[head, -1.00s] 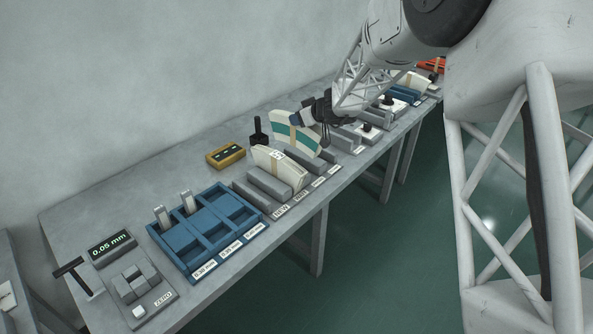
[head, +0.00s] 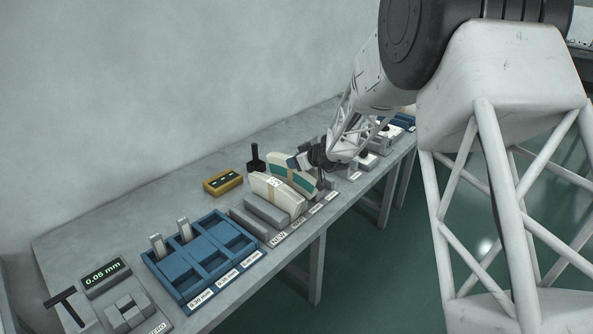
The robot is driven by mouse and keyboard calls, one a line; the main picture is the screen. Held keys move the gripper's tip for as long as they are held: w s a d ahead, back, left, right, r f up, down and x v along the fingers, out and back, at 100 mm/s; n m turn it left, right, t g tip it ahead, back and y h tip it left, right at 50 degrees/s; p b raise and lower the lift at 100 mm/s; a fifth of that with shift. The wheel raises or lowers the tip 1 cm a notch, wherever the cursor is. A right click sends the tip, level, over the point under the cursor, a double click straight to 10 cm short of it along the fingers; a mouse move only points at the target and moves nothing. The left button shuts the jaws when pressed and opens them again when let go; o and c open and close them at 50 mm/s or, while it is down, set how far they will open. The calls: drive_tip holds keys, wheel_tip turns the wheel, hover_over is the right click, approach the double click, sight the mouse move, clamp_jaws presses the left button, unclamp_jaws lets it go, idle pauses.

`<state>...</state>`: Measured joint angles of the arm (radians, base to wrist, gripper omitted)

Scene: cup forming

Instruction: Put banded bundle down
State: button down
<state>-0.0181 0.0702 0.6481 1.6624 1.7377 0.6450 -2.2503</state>
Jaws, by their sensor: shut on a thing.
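My gripper (head: 304,162) is shut on the banded bundle (head: 293,176), a curved white stack with a teal stripe and a tan band.
A blue compartment tray (head: 190,262) lies to the left, with a gauge display (head: 104,278) beyond it. A yellow box (head: 222,183) and a black upright handle (head: 256,158) stand behind. Further holders line the bench to the right.

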drive_tip(key=shift+f, duration=2)
drive_tip(key=c, duration=0.7)
unclamp_jaws()
drive_tip(key=shift+v, duration=6.05)
drive_tip(key=shift+a, duration=0.1)
